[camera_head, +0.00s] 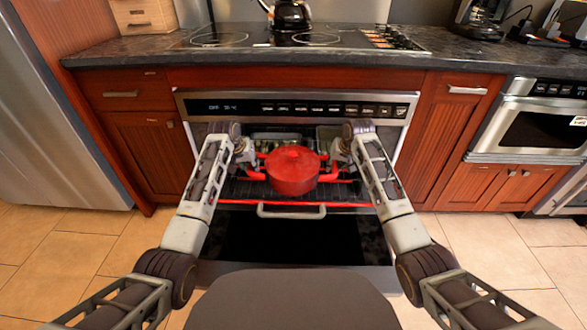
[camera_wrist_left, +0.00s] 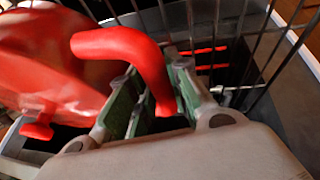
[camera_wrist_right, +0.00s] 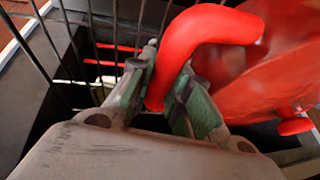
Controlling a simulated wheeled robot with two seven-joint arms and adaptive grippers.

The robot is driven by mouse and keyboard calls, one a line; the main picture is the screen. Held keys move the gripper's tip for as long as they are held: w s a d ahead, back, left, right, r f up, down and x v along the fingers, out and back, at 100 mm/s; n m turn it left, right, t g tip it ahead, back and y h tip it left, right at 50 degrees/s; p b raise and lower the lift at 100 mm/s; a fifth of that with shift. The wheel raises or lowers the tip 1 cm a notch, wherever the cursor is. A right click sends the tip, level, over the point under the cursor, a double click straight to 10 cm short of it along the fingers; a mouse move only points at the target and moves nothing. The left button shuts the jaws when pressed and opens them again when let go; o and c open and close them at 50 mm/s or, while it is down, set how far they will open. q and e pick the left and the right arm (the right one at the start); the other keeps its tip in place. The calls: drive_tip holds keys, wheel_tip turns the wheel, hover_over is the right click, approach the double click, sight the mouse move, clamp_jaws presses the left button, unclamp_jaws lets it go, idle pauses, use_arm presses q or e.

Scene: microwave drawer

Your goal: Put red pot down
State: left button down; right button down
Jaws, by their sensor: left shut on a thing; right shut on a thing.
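The red pot (camera_head: 293,172) with its lid is at the open oven, between my two grippers and over a dark wire rack (camera_head: 262,193). I cannot tell if its base touches the rack. My left gripper (camera_head: 250,160) is shut on the pot's left handle, which shows as a red curved bar in the left wrist view (camera_wrist_left: 118,44). My right gripper (camera_head: 338,160) is shut on the right handle, a red curved bar in the right wrist view (camera_wrist_right: 205,32). The pot looks upright in the head view.
The oven door (camera_head: 285,240) is folded down in front, with a metal handle (camera_head: 290,211). A cooktop (camera_head: 270,38) with a kettle (camera_head: 291,14) is above. A microwave drawer (camera_head: 535,125) is at the right. Open tiled floor lies on both sides.

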use_arm(q)
drive_tip(key=c, duration=1.6)
unclamp_jaws()
drive_tip(key=shift+r, duration=0.1)
use_arm(e)
drive_tip(key=c, duration=1.6)
unclamp_jaws()
drive_tip(key=shift+r, duration=0.1)
use_arm(q)
drive_tip(key=shift+o, duration=1.4)
drive_tip(key=shift+r, duration=0.1)
use_arm(e)
drive_tip(key=shift+o, duration=1.4)
drive_tip(key=shift+r, duration=0.1)
use_arm(q)
drive_tip(key=shift+s+r, duration=0.1)
drive_tip(key=v, duration=1.1)
drive_tip(key=shift+r, duration=0.25)
drive_tip(key=shift+s+a, duration=0.1)
use_arm(e)
drive_tip(key=v, duration=1.2)
use_arm(q)
drive_tip(key=shift+f, duration=0.15)
use_arm(e)
drive_tip(key=shift+s+f, duration=0.1)
drive_tip(key=shift+f, duration=0.15)
